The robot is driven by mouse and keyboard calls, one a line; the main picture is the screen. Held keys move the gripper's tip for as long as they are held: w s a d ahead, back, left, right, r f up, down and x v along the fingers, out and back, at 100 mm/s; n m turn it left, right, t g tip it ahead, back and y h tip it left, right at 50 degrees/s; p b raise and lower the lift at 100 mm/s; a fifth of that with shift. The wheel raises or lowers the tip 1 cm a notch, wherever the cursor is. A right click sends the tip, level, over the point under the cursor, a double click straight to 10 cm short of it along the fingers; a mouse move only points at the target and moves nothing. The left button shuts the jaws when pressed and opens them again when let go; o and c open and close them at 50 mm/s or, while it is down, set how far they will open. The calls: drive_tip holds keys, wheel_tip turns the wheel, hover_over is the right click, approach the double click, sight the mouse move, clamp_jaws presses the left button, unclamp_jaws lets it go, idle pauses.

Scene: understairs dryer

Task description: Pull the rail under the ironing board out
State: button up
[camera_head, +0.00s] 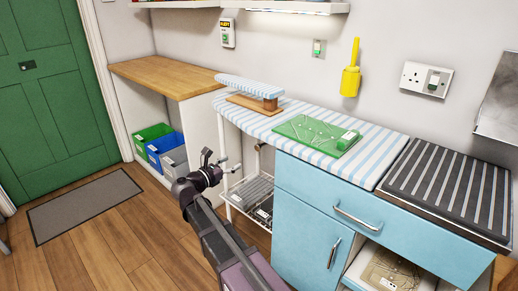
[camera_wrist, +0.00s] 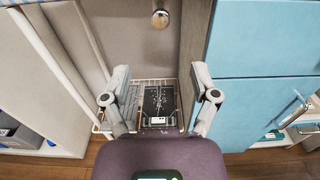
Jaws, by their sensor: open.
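The ironing board (camera_head: 375,145) has a blue-and-white striped cover and spans the counter in the head view. A round metal end (camera_wrist: 160,18) shows top centre in the wrist view, in the gap beside the blue cabinet; it may be the rail's end, and its length is hidden. In the head view, a small fitting (camera_head: 258,147) under the board may be the same part. My gripper (camera_head: 213,163) is in front of the gap, left of the cabinet. In the wrist view my gripper (camera_wrist: 160,76) is open and empty, its fingers apart below the metal end.
A white wire rack (camera_wrist: 143,88) with dark items stands low in the gap. The blue cabinet (camera_head: 300,220) bounds it on the right. A wooden-topped unit (camera_head: 165,70) with bins stands left. A green board (camera_head: 310,131) lies on the ironing board.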

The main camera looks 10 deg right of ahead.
sight(256, 148)
drive_tip(key=x, duration=1.3)
drive_tip(key=shift+w+d, duration=0.15)
drive_tip(key=shift+d, duration=0.05)
